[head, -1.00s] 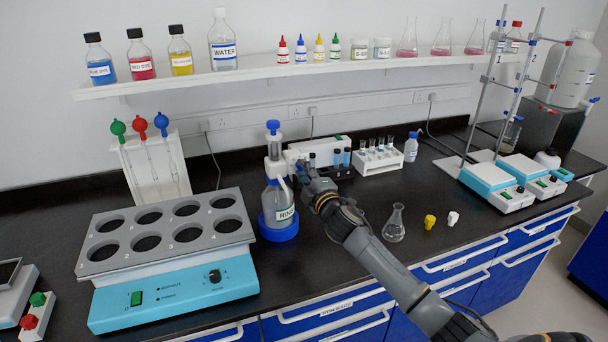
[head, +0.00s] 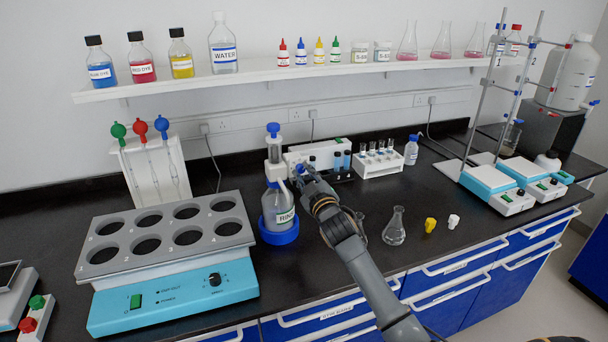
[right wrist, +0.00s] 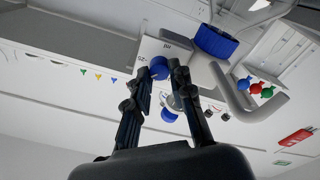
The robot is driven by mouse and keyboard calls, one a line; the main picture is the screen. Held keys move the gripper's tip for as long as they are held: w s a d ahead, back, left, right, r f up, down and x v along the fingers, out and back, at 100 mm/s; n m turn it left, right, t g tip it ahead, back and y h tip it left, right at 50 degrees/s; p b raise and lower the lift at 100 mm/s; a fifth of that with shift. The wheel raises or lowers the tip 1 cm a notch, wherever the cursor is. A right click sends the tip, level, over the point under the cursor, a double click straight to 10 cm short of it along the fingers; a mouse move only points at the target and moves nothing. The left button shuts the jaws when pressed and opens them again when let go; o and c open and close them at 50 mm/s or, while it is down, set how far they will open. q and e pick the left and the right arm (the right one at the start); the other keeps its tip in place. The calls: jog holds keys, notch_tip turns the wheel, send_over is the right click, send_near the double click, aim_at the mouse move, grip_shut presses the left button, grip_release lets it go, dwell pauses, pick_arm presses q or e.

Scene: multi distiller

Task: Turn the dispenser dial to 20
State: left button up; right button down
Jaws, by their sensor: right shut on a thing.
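The dispenser (head: 275,153) is a white pump head with a blue top, on a clear bottle (head: 278,209) labelled as rinse, standing in a blue base ring. My right gripper (head: 302,177) is at the right side of the pump head. In the right wrist view the dispenser's white block (right wrist: 150,50) bears small scale marks, and a blue dial (right wrist: 160,68) sits between the fingertips of my right gripper (right wrist: 162,74), which is shut on it. The dial's exact setting is too small to read. My left gripper is not in view.
A grey-topped blue heating block (head: 165,285) stands left of the dispenser. Behind my gripper are a white device (head: 320,152) and a test tube rack (head: 379,163). A glass flask (head: 395,228) stands to the right. A bottle shelf (head: 300,76) runs above.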

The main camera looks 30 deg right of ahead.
jog(key=shift+f+m, duration=0.15)
jog(key=shift+m, duration=0.15)
jog(key=c, duration=1.2)
grip_release()
jog(key=shift+o, duration=0.2)
jog(key=shift+s, duration=0.1)
jog(key=r+v, duration=0.1)
jog(key=v, duration=1)
jog(key=shift+s+a+f, duration=0.2)
jog(key=shift+s+f, duration=0.2)
jog(key=shift+f, duration=0.05)
